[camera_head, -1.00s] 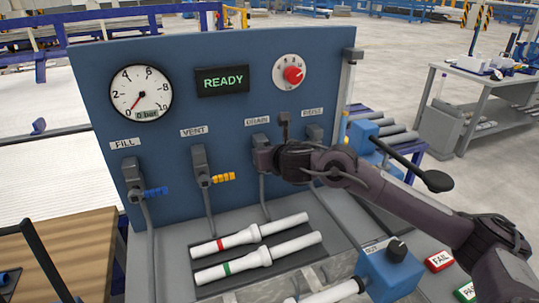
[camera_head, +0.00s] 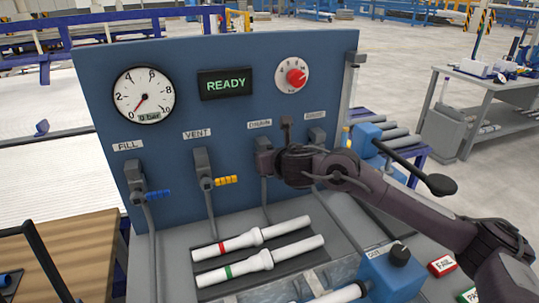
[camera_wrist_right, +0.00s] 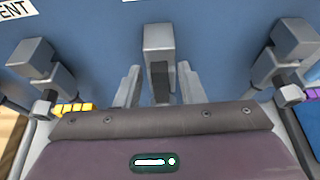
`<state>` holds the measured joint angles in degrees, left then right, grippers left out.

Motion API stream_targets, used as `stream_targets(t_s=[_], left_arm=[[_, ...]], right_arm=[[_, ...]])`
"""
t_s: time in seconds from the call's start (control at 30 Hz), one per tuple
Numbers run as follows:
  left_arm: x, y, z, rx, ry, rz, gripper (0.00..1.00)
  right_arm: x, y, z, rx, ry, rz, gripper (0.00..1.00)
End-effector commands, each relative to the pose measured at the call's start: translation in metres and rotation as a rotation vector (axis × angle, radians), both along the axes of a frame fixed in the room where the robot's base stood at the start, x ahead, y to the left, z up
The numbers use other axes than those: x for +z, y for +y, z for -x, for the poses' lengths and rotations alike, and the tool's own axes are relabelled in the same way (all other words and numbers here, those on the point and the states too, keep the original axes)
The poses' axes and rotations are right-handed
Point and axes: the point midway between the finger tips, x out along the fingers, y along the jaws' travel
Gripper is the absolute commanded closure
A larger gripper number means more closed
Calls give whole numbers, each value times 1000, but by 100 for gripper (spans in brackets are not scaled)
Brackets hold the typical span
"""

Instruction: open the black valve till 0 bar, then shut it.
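The black valve is the one under the DRAIN label (camera_head: 259,124) on the blue panel. Its grey body (camera_head: 263,150) is partly hidden in the head view by my right gripper (camera_head: 275,163), which is right in front of it. In the right wrist view, the valve body (camera_wrist_right: 158,40) and its short black handle (camera_wrist_right: 160,78) sit between my two grey fingers, with a gap visible on each side. The fingers stand apart. The round gauge (camera_head: 144,94) reads 0 bar, its needle at the low end. The display (camera_head: 224,84) shows READY. My left gripper is out of view.
The FILL valve (camera_head: 137,178) with a blue handle and VENT valve (camera_head: 203,170) with a yellow handle stand left. A red knob (camera_head: 296,77) is above. Two white pipes (camera_head: 250,237) with red and green bands lie below. A blue box with black knob (camera_head: 392,268) is front right.

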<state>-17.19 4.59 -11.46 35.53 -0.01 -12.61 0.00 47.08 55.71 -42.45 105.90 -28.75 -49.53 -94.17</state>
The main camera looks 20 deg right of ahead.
Motion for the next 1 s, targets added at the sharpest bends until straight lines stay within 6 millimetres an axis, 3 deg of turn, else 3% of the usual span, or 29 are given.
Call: stream_targets(t_s=[0.5,1.0], left_arm=[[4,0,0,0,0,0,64],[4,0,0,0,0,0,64]], right_arm=[[27,4,66,0,1,3,65],[29,4,71,0,1,1,65]])
